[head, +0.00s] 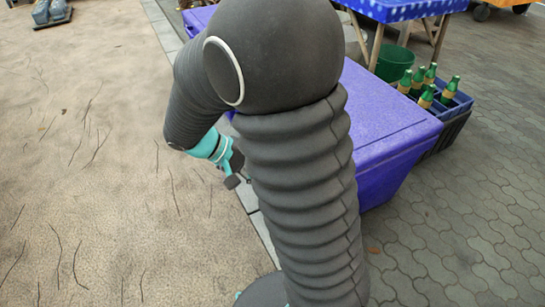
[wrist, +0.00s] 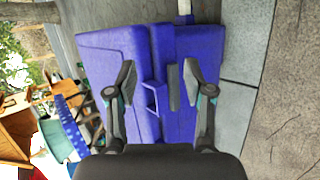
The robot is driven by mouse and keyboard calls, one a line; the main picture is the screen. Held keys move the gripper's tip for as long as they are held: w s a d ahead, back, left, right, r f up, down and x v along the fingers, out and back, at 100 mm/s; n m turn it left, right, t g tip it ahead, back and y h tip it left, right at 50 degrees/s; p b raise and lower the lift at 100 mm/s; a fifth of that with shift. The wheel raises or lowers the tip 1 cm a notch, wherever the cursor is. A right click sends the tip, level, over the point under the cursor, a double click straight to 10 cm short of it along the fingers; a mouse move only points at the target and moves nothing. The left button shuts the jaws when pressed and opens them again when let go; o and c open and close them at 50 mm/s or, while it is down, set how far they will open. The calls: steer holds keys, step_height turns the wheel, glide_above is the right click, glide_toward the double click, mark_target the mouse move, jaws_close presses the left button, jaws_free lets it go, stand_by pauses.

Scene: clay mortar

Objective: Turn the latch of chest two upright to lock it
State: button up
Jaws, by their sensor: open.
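A purple-blue chest (head: 395,140) with its lid down stands right of my arm in the head view. The wrist view is turned sideways, with the chest lid (wrist: 115,75) to the left and its body (wrist: 202,45) to the right. A grey bar-shaped latch (wrist: 174,87) shows on the chest front, its long side running along the lid seam, so it lies level, not upright. My gripper (wrist: 160,78) is open, its fingers to either side of the latch in the picture; contact cannot be told. In the head view my gripper (head: 235,172) is partly hidden behind my arm.
A blue loop-like bracket (wrist: 152,97) sticks out beside the latch. A crate of green bottles (head: 440,100) stands right of the chest. A table with a blue cloth (head: 390,8) and a green bucket (head: 393,62) are behind. Sandy ground (head: 90,180) on the left is mostly clear.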

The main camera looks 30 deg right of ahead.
steer(key=w+a+f+n+t+h, duration=0.1)
steer(key=w+a+f+t+h, duration=0.1)
steer(key=w+f+h, duration=0.4)
steer(key=w+a+f+n+t+h, duration=0.1)
steer(key=w+a+f+t+h, duration=0.15)
steer(key=f, duration=0.55)
steer(key=w+d, duration=0.1)
steer(key=d, duration=1.3)
steer(key=shift+w+d+g, duration=0.15)
steer(key=shift+w+g, duration=0.05)
steer(key=shift+g, duration=0.15)
steer(key=shift+h, duration=0.25)
jaws_close()
